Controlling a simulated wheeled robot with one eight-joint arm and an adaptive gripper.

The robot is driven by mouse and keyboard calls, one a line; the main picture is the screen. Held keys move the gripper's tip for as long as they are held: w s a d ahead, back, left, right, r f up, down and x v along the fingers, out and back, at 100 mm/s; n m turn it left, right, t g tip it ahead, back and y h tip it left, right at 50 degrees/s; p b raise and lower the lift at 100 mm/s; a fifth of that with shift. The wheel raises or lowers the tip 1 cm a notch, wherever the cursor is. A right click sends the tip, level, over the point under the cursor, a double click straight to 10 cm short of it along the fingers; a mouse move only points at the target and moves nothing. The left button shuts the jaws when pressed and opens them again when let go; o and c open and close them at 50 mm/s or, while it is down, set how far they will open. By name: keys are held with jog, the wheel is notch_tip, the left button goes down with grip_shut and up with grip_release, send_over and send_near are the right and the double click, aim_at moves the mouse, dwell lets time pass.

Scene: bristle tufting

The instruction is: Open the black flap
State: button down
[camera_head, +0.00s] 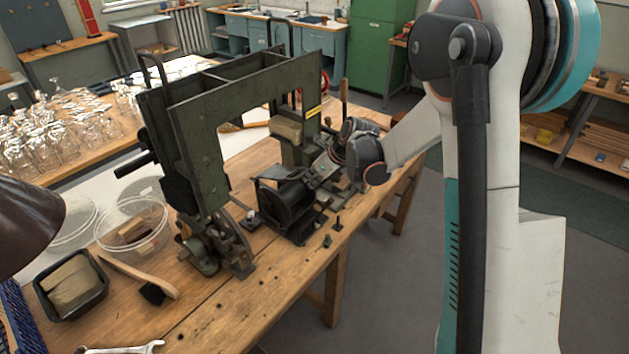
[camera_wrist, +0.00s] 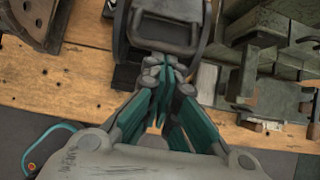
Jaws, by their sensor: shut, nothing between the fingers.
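A black machine part with a rounded housing (camera_head: 287,207) stands on the wooden workbench, below the green frame. A thin dark plate (camera_head: 270,173) sits at its top; I take this for the black flap, though I cannot tell how far it stands open. In the wrist view the black part (camera_wrist: 165,38) is at the top middle, with a crossbar between two side arms. My gripper (camera_wrist: 166,66) is shut and empty, its fingertips at the near edge of this part; I cannot tell if they touch. In the head view my gripper (camera_head: 322,172) is small and partly hidden among machine parts.
The tall green metal frame (camera_head: 205,145) rises left of the black part. A clear tub (camera_head: 132,228), a brush (camera_head: 150,288) and a black tray (camera_head: 70,287) lie on the left bench. Glasses (camera_head: 60,140) crowd the table behind. Floor to the right is clear.

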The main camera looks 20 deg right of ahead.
jog(key=w+a+r+g+h+p, duration=0.2)
jog(key=w+r+p, duration=0.1)
jog(key=r, duration=0.4)
jog(key=shift+w+a+g+p, duration=0.3)
jog(key=shift+w+p, duration=0.05)
jog(key=shift+p, duration=0.15)
